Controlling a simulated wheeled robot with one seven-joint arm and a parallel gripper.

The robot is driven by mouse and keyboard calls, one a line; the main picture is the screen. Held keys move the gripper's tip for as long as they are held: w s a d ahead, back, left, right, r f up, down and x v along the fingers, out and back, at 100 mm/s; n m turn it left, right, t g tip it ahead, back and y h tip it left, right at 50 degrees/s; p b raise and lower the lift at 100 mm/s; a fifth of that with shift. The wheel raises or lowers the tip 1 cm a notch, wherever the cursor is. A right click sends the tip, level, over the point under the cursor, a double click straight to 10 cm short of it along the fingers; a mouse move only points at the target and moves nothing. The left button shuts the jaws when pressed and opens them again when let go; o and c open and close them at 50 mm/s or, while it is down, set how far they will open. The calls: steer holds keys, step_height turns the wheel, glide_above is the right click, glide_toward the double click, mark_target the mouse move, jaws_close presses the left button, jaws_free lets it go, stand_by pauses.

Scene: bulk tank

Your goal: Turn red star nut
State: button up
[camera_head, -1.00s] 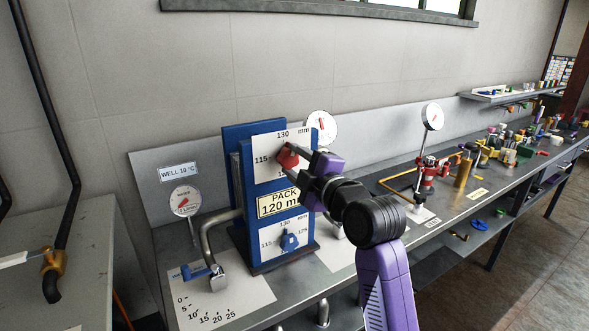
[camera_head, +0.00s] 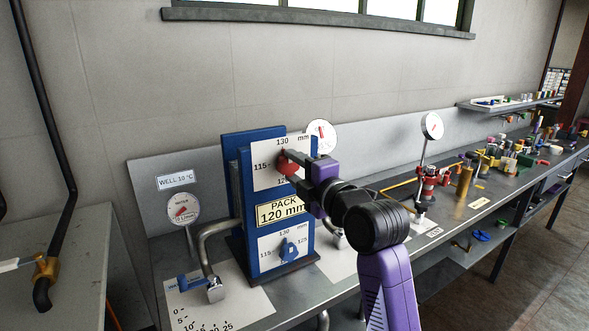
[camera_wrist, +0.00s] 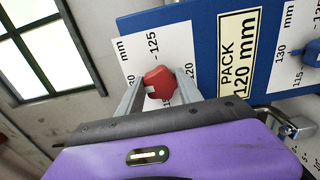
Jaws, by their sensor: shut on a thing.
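The red star nut (camera_head: 286,163) sits on the upper white scale plate of the blue plate pack (camera_head: 240,160). The plate's marks include 130 and 115 mm. My gripper (camera_head: 290,164) reaches in from the right and is shut on the red nut. In the wrist view the red nut (camera_wrist: 158,83) lies between the two grey fingers, with a pale mark on its face. Fingers and nut cover part of the scale. A blue star nut (camera_head: 288,249) is on the lower scale plate, below a yellow label (camera_head: 282,209) reading PACK 120 mm.
A red stand with a dial gauge (camera_head: 432,126) is to the right, with several small parts beyond.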

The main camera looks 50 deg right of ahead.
steer(key=o, duration=1.4)
steer(key=shift+c, duration=0.2)
steer(key=shift+s, duration=0.1)
steer(key=b+v, duration=0.1)
steer(key=v, duration=0.6)
steer(key=shift+s, duration=0.3)
steer(key=shift+a, duration=0.15)
